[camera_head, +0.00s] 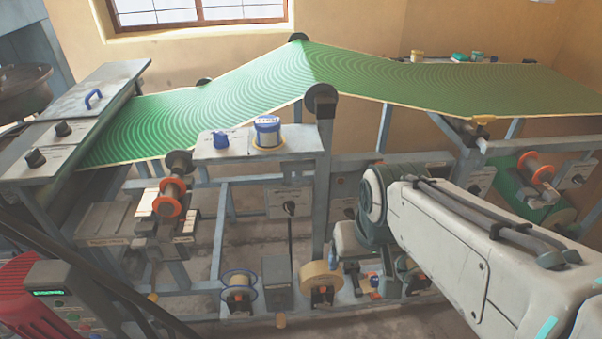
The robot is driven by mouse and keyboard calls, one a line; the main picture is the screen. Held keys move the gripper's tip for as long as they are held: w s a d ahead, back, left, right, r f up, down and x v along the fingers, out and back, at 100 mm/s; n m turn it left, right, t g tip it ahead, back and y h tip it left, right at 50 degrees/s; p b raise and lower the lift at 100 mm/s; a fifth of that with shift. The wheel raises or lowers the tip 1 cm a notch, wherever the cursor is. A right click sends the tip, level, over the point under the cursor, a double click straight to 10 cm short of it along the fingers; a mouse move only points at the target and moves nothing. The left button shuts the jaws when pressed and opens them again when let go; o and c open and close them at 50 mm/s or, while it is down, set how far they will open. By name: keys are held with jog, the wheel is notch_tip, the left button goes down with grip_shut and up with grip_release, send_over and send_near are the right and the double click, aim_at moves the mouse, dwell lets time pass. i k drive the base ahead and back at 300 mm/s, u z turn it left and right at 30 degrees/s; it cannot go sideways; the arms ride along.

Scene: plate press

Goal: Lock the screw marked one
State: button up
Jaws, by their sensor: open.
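No mark "one" can be read on any screw in this view, so I cannot tell which screw it is. My gripper (372,284) is low, near the machine's lower rail, open, small and partly hidden by my arm. I see nothing held in it.
The green patterned sheet (240,95) runs over rollers above the frame. Orange spools (170,196) and (541,173), a blue-rimmed reel (239,288), a tan roll (320,279) and a grey box (277,283) crowd the frame. A shelf (240,148) holds blue-lidded containers.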

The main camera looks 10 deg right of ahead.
aim_at(325, 306)
jog(key=u, duration=2.45)
jog(key=k, duration=0.65)
jog(key=z, duration=1.2)
